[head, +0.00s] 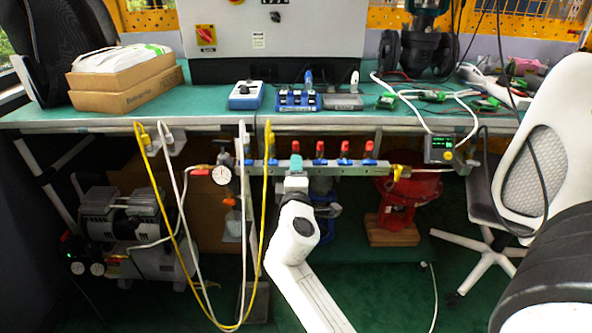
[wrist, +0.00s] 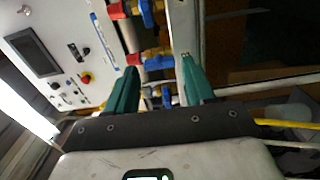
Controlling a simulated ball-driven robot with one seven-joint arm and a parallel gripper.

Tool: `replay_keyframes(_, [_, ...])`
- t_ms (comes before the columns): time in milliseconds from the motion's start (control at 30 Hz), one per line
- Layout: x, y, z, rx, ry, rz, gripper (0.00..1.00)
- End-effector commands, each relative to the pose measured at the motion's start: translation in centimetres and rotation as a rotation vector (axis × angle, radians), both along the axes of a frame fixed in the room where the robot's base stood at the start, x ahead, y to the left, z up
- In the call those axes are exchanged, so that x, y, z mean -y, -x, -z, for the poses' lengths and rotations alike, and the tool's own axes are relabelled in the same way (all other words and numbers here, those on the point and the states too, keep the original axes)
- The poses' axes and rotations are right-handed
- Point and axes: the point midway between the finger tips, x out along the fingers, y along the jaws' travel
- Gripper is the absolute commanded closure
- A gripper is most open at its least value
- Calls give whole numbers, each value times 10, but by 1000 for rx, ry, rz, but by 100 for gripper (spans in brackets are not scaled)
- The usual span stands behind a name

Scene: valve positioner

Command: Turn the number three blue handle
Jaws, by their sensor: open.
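The metal valve manifold (head: 395,169) runs below the bench edge and carries several red-and-blue valves. The valves right of my gripper each show a red part above a blue part, such as the blue part (head: 344,161) of the middle one. My gripper (head: 295,165) is at the bar, left of these and hiding the fitting behind it. In the wrist view my gripper (wrist: 159,63) has its teal fingers apart. A blue handle (wrist: 158,62) shows in the gap, beside a red part (wrist: 133,58). Contact cannot be told. Another blue handle (wrist: 147,14) lies beyond. No valve numbers are readable.
The green bench top (head: 215,113) overhangs the bar. A compressor (head: 125,225) stands left, a red valve body (head: 405,195) and a white chair (head: 545,150) right.

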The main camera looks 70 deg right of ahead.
Motion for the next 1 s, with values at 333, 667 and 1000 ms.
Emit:
replay_keyframes(333, [-62,25,0,-2,-1,-3,47])
replay_keyframes(667, [-87,36,0,0,-1,-1,47])
replay_keyframes(1000, [-88,36,0,0,0,0,47])
